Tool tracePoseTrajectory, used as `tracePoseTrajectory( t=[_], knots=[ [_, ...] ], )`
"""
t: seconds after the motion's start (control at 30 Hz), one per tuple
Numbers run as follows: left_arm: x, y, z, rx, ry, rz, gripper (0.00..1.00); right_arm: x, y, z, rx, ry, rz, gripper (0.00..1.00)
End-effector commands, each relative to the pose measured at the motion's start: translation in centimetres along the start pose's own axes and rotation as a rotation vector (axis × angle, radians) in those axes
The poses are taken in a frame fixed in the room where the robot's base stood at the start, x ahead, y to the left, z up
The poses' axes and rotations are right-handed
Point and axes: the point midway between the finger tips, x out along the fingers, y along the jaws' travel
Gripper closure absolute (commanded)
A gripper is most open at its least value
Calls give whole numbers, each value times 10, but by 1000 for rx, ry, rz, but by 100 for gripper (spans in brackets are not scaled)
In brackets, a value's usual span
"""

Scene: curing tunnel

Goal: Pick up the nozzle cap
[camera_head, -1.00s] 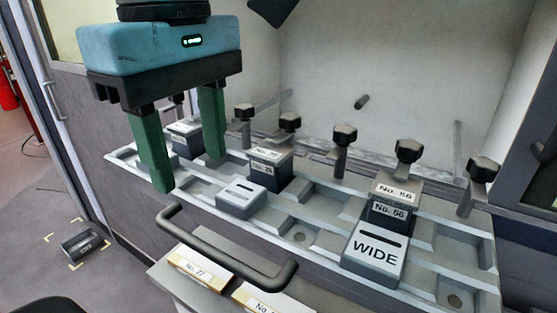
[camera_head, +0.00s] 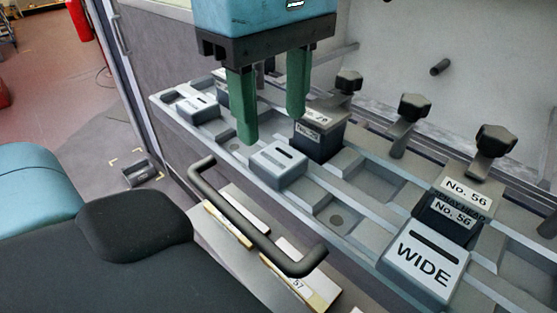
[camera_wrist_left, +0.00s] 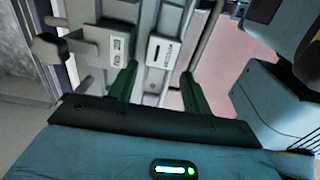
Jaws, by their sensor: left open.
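Several grey slotted caps sit on a pale grey rack. One cap (camera_head: 278,165) is near the middle, its lettering unreadable here; a cap with a slot also shows in the left wrist view (camera_wrist_left: 163,50). A cap marked WIDE (camera_head: 425,262) is at the right, and another cap (camera_head: 197,106) at the far left end. I cannot tell which one is the nozzle cap. My left gripper (camera_head: 271,122) is open with green fingers pointing down, above and just behind the middle cap, with nothing between them. My right gripper is not in view.
The rack (camera_head: 345,192) also bears dark labelled blocks, No. 56 (camera_head: 452,218) at right and one (camera_head: 318,140) beside the left gripper. Black knobs (camera_head: 492,141) rise along the back. A dark handle (camera_head: 240,215) sticks out in front. A small device (camera_head: 140,173) lies on the floor.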

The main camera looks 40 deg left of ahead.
Motion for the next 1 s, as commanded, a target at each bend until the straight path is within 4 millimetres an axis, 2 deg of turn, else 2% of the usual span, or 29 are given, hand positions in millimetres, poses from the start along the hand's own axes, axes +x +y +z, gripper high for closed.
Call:
tracePoseTrajectory(
  t=[0.2, 0.33, 0.63, 0.67, 0.87, 1.0],
  knots=[
    [28, -3, 2, 1, 1, -3, 51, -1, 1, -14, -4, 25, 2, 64],
    [43, -2, 2, -1, 1, -3, 51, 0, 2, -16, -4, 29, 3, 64],
    [49, -2, 2, -1, 0, -1, 51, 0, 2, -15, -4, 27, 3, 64],
    [49, -2, 2, -1, 0, -1, 52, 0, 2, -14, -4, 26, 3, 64],
    [49, -2, 2, -1, 0, -1, 78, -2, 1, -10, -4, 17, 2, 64],
    [48, -2, 2, 0, 0, -1, 81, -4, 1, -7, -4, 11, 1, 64]
  ],
)
